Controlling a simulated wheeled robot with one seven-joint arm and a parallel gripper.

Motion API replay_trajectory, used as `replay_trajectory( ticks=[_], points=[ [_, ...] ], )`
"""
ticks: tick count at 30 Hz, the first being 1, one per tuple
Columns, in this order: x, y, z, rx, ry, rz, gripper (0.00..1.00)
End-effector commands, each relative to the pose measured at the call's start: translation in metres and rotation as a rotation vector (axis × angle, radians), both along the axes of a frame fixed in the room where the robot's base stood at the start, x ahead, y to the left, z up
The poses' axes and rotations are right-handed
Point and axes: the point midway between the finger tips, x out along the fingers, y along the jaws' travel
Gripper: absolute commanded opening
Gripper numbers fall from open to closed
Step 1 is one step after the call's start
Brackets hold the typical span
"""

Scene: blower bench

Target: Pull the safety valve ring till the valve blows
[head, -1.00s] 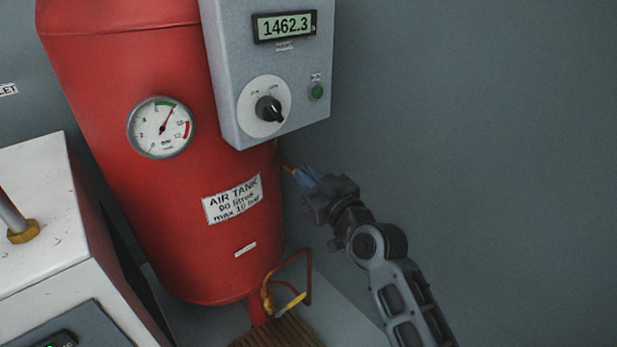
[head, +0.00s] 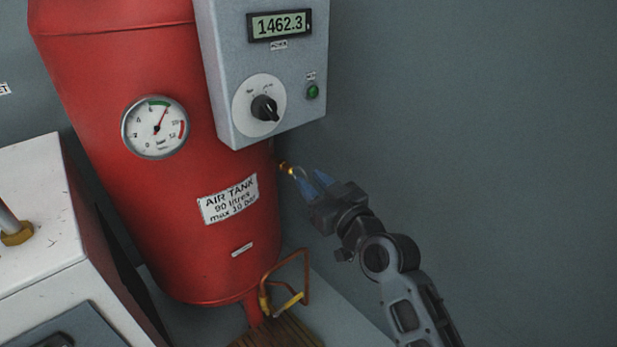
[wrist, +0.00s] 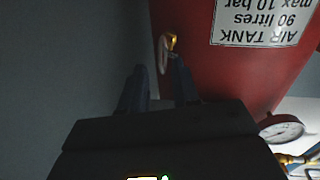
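The safety valve (head: 284,168) is a small brass fitting on the right side of the red air tank (head: 235,255), below the grey control box. In the wrist view the brass valve (wrist: 171,42) shows with a pale ring (wrist: 162,54) hanging beside it. My gripper (head: 309,175) is just right of the valve, its two bluish fingers apart. In the wrist view my gripper (wrist: 158,66) has a clear gap between its dark fingers. The ring lies just beyond the fingertips, nearest the right one; I cannot tell whether they touch.
A grey control box (head: 229,125) with a display reading 1462.3 overhangs the valve. A round gauge (head: 155,127) is on the tank front. A bent copper pipe (head: 306,275) with a yellow handle is below. The wall side to the right is free.

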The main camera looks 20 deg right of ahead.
Motion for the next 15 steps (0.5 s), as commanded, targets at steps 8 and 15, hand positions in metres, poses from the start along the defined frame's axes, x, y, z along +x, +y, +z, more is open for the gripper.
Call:
replay_trajectory(
  ticks=[8,15],
  points=[
    [-0.042,-0.007,0.000,0.001,0.001,-0.002,0.30],
    [-0.054,-0.008,0.000,0.000,-0.001,-0.002,0.30]
  ],
)
